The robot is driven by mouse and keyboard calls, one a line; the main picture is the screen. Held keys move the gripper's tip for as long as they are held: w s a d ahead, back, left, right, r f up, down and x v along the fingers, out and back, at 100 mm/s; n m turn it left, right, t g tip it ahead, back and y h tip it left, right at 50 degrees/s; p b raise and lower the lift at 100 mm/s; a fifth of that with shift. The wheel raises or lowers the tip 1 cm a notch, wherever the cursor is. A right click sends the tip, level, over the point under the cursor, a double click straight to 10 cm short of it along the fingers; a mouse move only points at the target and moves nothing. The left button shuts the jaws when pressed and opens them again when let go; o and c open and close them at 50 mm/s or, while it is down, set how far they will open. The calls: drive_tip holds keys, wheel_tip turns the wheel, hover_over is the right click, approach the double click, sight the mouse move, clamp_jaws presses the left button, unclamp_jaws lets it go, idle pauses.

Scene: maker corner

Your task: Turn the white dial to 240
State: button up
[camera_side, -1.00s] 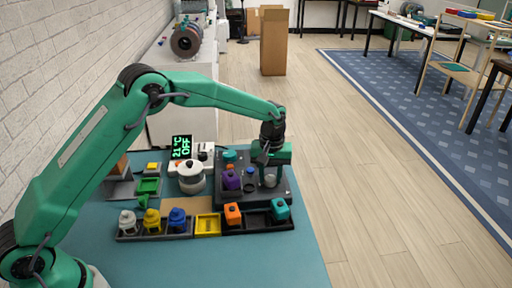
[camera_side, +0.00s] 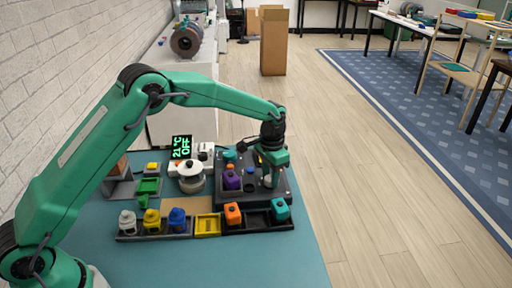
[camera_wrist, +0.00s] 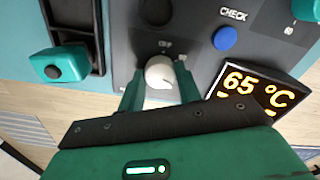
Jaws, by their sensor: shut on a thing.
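The white dial (camera_wrist: 160,72) is round and stands up from a dark control panel (camera_wrist: 198,50) in the wrist view. My gripper (camera_wrist: 160,88) has one finger on each side of the dial and is shut on it. The fingers partly hide the dial's sides, and its exact setting is too small to read. A display (camera_wrist: 252,92) beside it reads 65 °C in orange. In the side view my gripper (camera_side: 269,182) points down at the right part of the panel and hides the dial.
A blue button (camera_wrist: 225,38) marked CHECK is close by. A teal block (camera_wrist: 60,64) sits in a black tray (camera_wrist: 98,40). In the side view, a purple block (camera_side: 231,180) stands left of my gripper.

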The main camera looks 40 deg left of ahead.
sight(270, 178)
drive_tip(key=m, duration=0.3)
drive_tip(key=shift+r+m, duration=0.15)
drive_tip(key=shift+m, duration=2.25)
drive_tip(key=o, duration=1)
drive_tip(key=shift+r, duration=3.85)
